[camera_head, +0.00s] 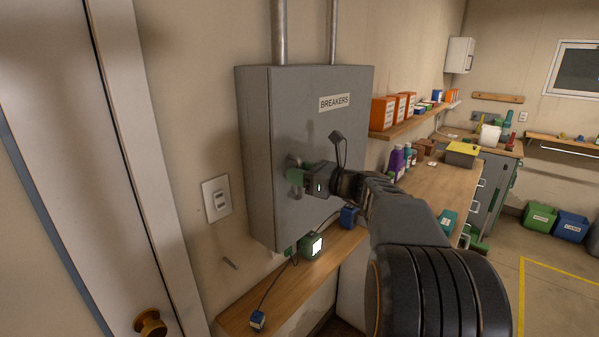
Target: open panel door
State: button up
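The grey breaker panel (320,120), labelled BREAKERS, hangs on the wall left of centre. Its front door looks flush with the box, so it appears shut. My gripper (296,177) is at the left part of the door front, about mid-height, with its green fingertips close to or touching a small handle or latch there. My arm reaches in from the lower right.
A wooden shelf (240,322) with a green box (312,246) and a blue box (349,216) runs below the panel. A light switch (217,199) and a door with a brass knob (150,323) are to the left. A workbench (440,185) stands to the right. Open floor lies at far right.

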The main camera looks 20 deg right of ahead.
grip_shut()
dwell(0.4)
